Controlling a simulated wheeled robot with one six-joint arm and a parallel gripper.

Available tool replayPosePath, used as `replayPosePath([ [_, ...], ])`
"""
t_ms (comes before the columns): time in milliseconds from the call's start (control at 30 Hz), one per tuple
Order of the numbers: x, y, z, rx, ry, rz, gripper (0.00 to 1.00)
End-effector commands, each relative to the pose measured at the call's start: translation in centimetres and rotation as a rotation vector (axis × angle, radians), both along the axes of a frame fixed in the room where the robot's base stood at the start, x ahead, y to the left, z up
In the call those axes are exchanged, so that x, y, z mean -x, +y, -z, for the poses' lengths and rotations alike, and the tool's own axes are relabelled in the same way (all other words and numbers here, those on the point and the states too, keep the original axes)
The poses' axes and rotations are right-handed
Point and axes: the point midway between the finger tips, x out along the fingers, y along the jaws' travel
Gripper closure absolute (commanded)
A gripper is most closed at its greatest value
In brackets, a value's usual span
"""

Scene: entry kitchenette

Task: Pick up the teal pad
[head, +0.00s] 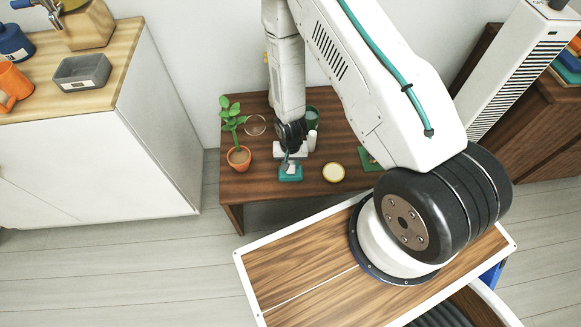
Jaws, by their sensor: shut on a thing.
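The teal pad (291,177) is near the front edge of the low dark wooden table, in the middle of the head view. My gripper (290,166) points down over it and is shut on it. The fingers cover the upper middle of the pad, and its front part shows below them. I cannot tell whether the pad still touches the table top.
On the table (240,188), a potted plant (239,156) stands left of the gripper. A round cream-topped, yellow-rimmed thing (334,173) lies to the right. A white upright thing (311,141) stands close behind. A dark green thing (368,159) is partly hidden by my arm.

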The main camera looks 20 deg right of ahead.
Motion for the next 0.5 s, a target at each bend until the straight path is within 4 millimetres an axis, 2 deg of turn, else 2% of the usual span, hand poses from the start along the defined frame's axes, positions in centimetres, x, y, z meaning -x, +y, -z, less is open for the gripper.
replayPosePath([
  [233,-0.1,0.0,-1.2,0.0,-0.001,0.0,1.0],
  [433,-0.1,0.0,-3.7,0.0,-0.003,0.0,1.0],
  [500,1.5,0.4,-3.7,0.0,0.004,-0.003,1.0],
])
